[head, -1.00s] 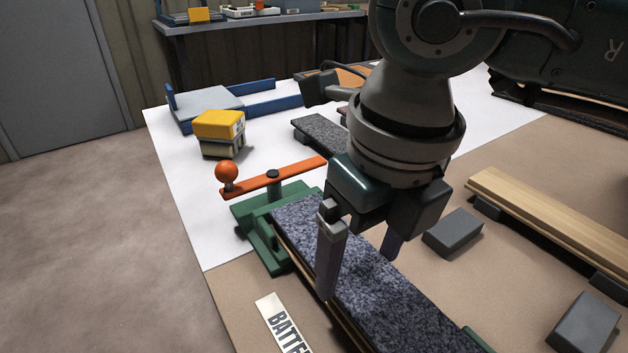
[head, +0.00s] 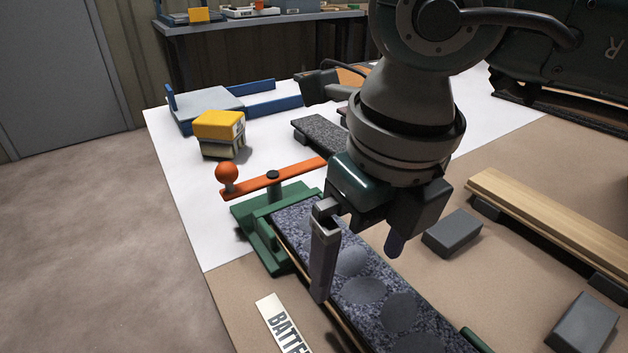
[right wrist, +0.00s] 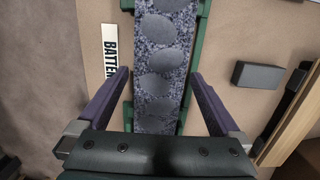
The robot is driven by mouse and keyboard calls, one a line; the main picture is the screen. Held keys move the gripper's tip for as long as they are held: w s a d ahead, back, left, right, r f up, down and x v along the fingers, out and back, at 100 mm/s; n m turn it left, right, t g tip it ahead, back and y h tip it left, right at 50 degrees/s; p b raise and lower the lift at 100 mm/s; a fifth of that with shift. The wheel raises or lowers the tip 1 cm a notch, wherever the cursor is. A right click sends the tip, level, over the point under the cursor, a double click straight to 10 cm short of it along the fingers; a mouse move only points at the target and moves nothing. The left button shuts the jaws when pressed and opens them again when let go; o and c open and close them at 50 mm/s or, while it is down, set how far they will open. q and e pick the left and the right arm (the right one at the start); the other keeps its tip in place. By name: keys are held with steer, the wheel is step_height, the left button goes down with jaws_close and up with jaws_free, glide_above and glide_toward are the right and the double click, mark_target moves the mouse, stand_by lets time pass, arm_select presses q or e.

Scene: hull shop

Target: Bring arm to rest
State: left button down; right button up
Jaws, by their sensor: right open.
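My right gripper (head: 358,270) is open and empty over a long plank with a speckled blue-grey top (head: 300,222). Several smooth grey round patches (head: 362,291) show along the plank's top. In the right wrist view the right gripper's fingers (right wrist: 158,105) stand wide apart, one on each side of the plank (right wrist: 142,65). The plank lies in a green fixture (head: 245,218) with an orange lever (head: 290,176) and a ball knob (head: 227,172). My left gripper is not in view.
A label strip (head: 283,322) lies left of the plank. Grey blocks (head: 453,233) and a pale wooden plank (head: 540,218) lie to the right. A yellow-topped block (head: 219,126) and a blue-edged tray (head: 208,104) stand farther back. A shelf table (head: 270,19) stands behind.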

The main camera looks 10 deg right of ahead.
steer(key=shift+r+p, duration=2.4)
steer(key=shift+r, duration=0.9)
